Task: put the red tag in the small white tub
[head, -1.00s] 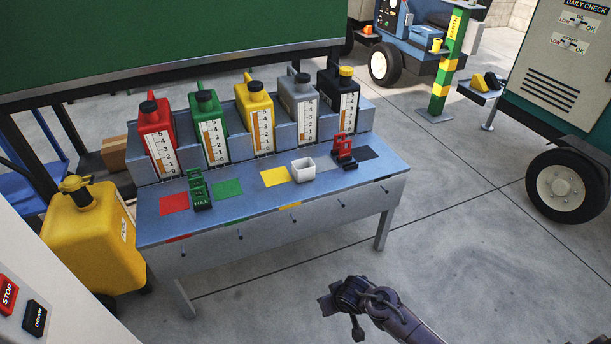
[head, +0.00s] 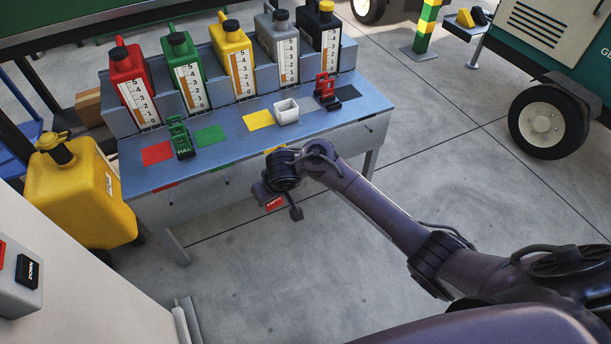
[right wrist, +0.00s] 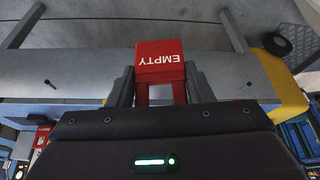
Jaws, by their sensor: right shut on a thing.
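A red tag marked EMPTY (right wrist: 159,62) is between the fingers of my right gripper (right wrist: 155,85), which is shut on it. In the head view the tag (head: 275,204) shows partly below my right gripper (head: 266,194), in front of the bench's front face and lower than its top. The small white tub (head: 286,112) stands upright on the bench top, beside the yellow square, above and to the right of the gripper in the picture. Its visible inside looks empty. Another red tag-like piece (head: 325,89) stands right of the tub. My left gripper is not in view.
The blue-grey bench (head: 350,118) carries a row of coloured jugs at its back. A green FULL tag (head: 181,138) stands at its left. Hooks stick out of its front face. A yellow container (head: 80,195) stands left of it. The floor in front is clear.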

